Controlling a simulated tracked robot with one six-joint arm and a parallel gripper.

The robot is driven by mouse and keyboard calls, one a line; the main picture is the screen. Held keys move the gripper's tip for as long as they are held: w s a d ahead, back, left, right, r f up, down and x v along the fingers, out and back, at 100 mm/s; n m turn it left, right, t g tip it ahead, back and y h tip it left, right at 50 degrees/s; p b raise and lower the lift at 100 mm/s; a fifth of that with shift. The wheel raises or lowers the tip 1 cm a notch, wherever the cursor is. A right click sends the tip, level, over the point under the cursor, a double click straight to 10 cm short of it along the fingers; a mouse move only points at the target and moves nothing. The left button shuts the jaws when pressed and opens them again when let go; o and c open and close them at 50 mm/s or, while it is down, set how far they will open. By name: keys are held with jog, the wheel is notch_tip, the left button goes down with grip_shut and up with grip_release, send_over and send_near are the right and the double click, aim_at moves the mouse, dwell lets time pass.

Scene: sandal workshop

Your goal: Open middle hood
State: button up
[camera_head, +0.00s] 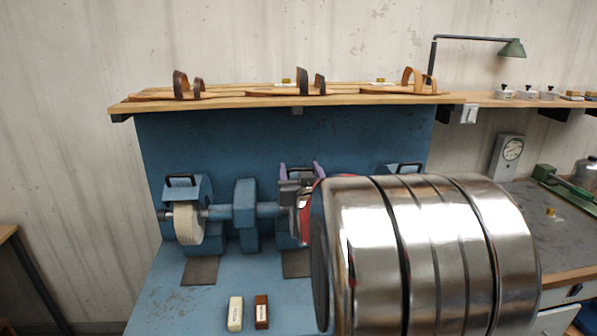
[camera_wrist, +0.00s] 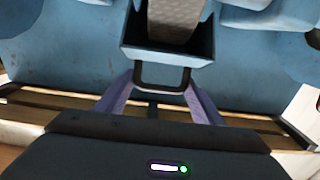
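The middle hood (camera_head: 289,196) is a blue box over a wheel on the blue grinding machine in the head view, partly hidden by my arm. In the wrist view the hood (camera_wrist: 203,48) shows at top centre, with a grey wheel face (camera_wrist: 178,18) in its opening. Its black U-shaped handle (camera_wrist: 163,88) points toward my gripper. My gripper (camera_wrist: 162,88) has its two purple fingers apart, one on each side of the handle. Whether they touch the handle's sides I cannot tell. In the head view my gripper (camera_head: 301,169) is at the top of the hood.
A left hood (camera_head: 186,188) and a right hood (camera_head: 405,170) flank it. A wooden shelf (camera_head: 225,102) with sandals runs above and behind. A cream block (camera_head: 235,313) and a brown block (camera_head: 262,311) lie on the blue bench in front. My shiny arm blocks the right side.

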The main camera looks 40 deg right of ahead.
jog(key=c, duration=0.9)
jog(key=shift+a, duration=0.1)
jog(key=shift+c, duration=0.2)
